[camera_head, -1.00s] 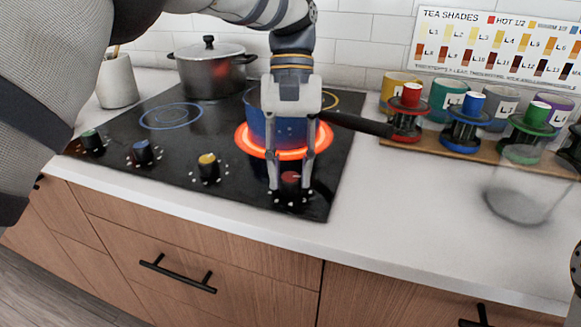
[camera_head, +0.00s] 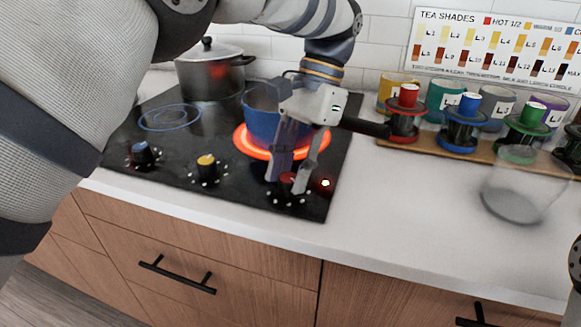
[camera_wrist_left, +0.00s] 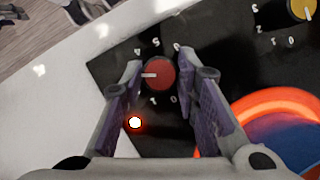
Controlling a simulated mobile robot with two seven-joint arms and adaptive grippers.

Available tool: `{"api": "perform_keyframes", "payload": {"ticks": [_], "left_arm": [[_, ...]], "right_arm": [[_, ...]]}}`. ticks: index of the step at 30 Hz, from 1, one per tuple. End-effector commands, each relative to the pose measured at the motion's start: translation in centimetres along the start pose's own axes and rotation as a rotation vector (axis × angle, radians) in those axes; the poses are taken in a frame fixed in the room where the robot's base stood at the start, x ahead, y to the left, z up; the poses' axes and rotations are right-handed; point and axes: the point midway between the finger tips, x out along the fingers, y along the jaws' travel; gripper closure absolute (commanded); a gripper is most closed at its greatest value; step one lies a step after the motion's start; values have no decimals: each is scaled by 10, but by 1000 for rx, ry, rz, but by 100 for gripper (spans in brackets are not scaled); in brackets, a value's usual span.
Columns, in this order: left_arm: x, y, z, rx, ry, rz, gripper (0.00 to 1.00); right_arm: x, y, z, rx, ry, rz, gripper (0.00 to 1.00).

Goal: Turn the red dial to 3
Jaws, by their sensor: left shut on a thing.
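The red dial (camera_head: 288,178) is at the front right corner of the black cooktop (camera_head: 230,190). My left gripper (camera_head: 286,187) points down with a finger on each side of it, shut on the dial. In the left wrist view, the red dial (camera_wrist_left: 160,73) sits between the two fingers (camera_wrist_left: 163,80), and its white pointer line points left in the picture. The marks around it are partly hidden by the fingers, so I cannot read the setting for sure. A small red light (camera_head: 326,183) glows beside the dial. My right gripper is not in view.
A blue pan (camera_head: 262,125) stands on the glowing ring (camera_head: 243,143) behind the dial. Its dark handle (camera_head: 365,127) points right. A grey pot (camera_head: 208,75) stands behind left. Coloured spools and cups line a board (camera_head: 470,152); a clear glass (camera_head: 515,195) stands at the right.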

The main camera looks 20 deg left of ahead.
Motion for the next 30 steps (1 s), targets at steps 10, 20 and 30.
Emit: {"api": "perform_keyframes", "payload": {"ticks": [10, 20, 30], "left_arm": [[0, 0, 0, 52, -1, -21, 100], [1, 0, 0, 53, -1, -21, 100], [0, 0, 0, 52, 0, -21, 52]], "right_arm": [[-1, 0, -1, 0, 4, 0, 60], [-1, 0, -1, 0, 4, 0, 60], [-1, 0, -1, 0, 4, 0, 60]]}}
